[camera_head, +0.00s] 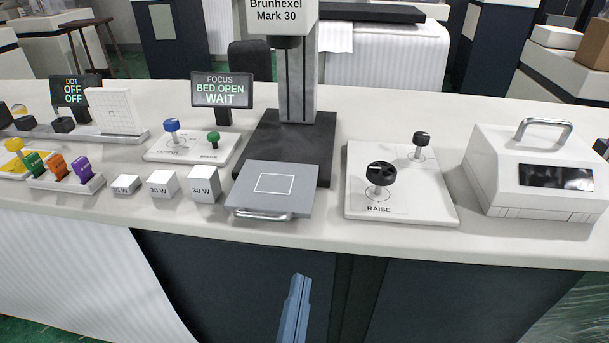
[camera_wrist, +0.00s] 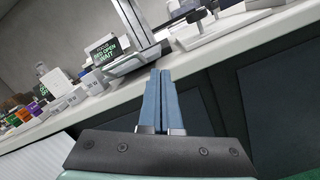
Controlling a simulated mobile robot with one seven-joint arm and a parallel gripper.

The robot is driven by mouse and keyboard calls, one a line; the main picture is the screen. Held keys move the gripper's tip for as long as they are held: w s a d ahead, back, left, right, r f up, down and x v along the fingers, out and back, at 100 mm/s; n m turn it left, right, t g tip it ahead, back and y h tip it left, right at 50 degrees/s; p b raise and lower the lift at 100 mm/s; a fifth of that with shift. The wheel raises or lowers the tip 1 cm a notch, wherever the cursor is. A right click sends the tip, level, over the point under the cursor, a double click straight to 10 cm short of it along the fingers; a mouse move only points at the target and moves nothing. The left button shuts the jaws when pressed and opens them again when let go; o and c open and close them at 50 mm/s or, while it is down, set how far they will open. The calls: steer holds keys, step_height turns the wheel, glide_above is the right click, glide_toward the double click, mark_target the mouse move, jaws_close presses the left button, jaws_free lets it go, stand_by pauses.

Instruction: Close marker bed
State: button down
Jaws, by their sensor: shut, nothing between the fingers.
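The marker bed (camera_head: 272,188) is a grey plate with a white square outline and a front handle (camera_head: 263,214). It is slid out toward the counter's front edge, ahead of the black base (camera_head: 290,135) of the Brunhexel Mark 30 marker (camera_head: 297,70). A display (camera_head: 221,90) behind it reads "FOCUS BED OPEN WAIT". My gripper (camera_head: 299,282) is in front of the counter, below and apart from the bed. In the wrist view its two blue fingers (camera_wrist: 160,74) are together and empty, and the bed (camera_wrist: 128,62) shows just beyond them, to the left.
White 30 W blocks (camera_head: 204,184) stand left of the bed. A panel with black knobs (camera_head: 399,182) marked RAISE is to its right, then a white box with a handle (camera_head: 535,172). A panel with blue and green knobs (camera_head: 190,147) lies behind left. The counter front (camera_head: 230,275) is dark.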

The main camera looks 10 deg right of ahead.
steer(key=s+r+n+p, duration=0.2)
steer(key=n+p, duration=0.2)
steer(key=n+g+p, duration=0.1)
steer(key=n+p, duration=0.2)
steer(key=p, duration=0.1)
glide_toward(309, 215)
steer(key=shift+y, duration=0.3)
steer(key=x, duration=0.7)
steer(key=shift+s+d+r, duration=0.15)
steer(key=x, duration=0.5)
